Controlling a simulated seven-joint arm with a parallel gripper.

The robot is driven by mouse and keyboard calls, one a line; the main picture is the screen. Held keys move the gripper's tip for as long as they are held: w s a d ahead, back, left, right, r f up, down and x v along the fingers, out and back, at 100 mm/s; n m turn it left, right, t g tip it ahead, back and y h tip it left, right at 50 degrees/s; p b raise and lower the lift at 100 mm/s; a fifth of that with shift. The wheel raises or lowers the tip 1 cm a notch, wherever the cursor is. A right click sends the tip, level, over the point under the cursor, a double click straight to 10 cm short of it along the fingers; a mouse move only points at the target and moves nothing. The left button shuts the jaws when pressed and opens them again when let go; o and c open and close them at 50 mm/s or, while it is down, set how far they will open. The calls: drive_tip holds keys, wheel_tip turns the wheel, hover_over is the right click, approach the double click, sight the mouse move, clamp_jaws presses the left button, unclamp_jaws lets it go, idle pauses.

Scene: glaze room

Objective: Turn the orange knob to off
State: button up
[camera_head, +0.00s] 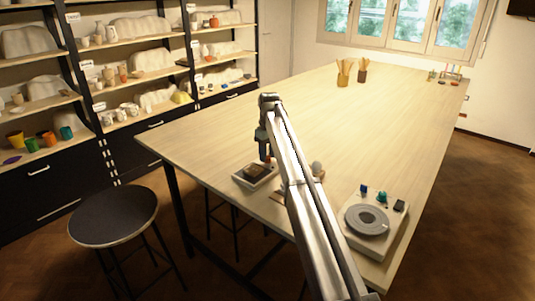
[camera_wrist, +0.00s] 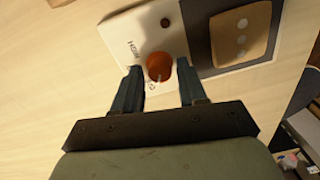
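The orange knob (camera_wrist: 158,67) sits on a white panel (camera_wrist: 125,32) in the wrist view. A pale pointer mark on it faces down in the picture, toward my palm. Printed letters that look like "HIGH" stand left of the knob; other lettering below it is partly hidden. My gripper (camera_wrist: 160,68) is open, one dark finger on each side of the knob, with a narrow gap showing on both sides. In the head view my gripper (camera_head: 265,157) points down over the white device (camera_head: 241,181) near the table's front edge; the knob is barely visible there.
A dark plate with a tan, pale-spotted block (camera_wrist: 241,34) lies beside the knob. A white wheel-like device (camera_head: 390,240) stands at the right table corner. Cups with tools (camera_head: 343,78) stand far back. A black stool (camera_head: 113,215) is at the left. The table's middle is clear.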

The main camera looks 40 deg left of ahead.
drive_tip(key=shift+o, duration=0.8)
wheel_tip(320, 180, up, 14)
drive_tip(key=shift+w, duration=0.25)
drive_tip(key=shift+f, duration=0.1)
